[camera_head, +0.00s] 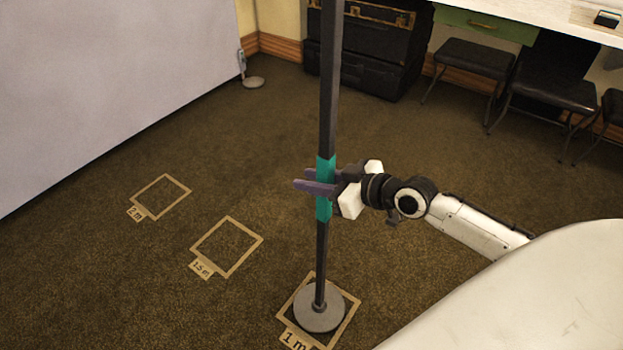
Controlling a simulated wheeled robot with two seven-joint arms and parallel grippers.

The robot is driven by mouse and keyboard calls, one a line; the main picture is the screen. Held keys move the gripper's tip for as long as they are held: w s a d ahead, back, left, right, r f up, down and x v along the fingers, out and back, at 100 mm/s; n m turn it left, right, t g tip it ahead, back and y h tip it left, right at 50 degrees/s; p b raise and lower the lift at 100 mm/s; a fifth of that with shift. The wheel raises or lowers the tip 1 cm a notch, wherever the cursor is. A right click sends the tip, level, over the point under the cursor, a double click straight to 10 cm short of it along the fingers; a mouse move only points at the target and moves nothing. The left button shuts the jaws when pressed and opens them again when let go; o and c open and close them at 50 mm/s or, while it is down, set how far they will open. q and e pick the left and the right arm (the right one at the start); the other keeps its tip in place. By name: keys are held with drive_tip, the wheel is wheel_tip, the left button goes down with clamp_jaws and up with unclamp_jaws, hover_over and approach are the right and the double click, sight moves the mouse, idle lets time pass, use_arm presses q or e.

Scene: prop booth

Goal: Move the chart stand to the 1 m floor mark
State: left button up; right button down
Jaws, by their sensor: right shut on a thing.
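The chart stand (322,246) is a dark upright pole with a teal band at mid-height and a round grey base (319,308). Its top is out of the picture. The base appears within the tan square outline of the 1 m floor mark (344,333), with the "1 m" label at its near edge. I cannot tell for sure whether the base rests on the floor. My right gripper (318,182) comes in from the right and is shut on the pole at the teal band. My left gripper is not in view.
The 1.5 m mark (227,247) and the 2 m mark (161,196) lie on the carpet at left. A large pale panel (100,80) fills the upper left. Black cases (365,45) and dark stools (475,60) stand at the back. The middle carpet is clear.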

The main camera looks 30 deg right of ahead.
use_arm(q)
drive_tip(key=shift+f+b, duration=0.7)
drive_tip(key=shift+b, duration=0.05)
use_arm(e)
drive_tip(key=shift+w+f, duration=0.1)
drive_tip(key=shift+f, duration=0.65)
idle(0.3)
drive_tip(key=c, duration=1.4)
unclamp_jaws()
use_arm(q)
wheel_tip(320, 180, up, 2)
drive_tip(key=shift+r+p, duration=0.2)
drive_tip(key=shift+p, duration=1.05)
use_arm(e)
drive_tip(key=v, duration=1)
drive_tip(key=shift+s, duration=0.25)
drive_tip(key=shift+d, duration=0.1)
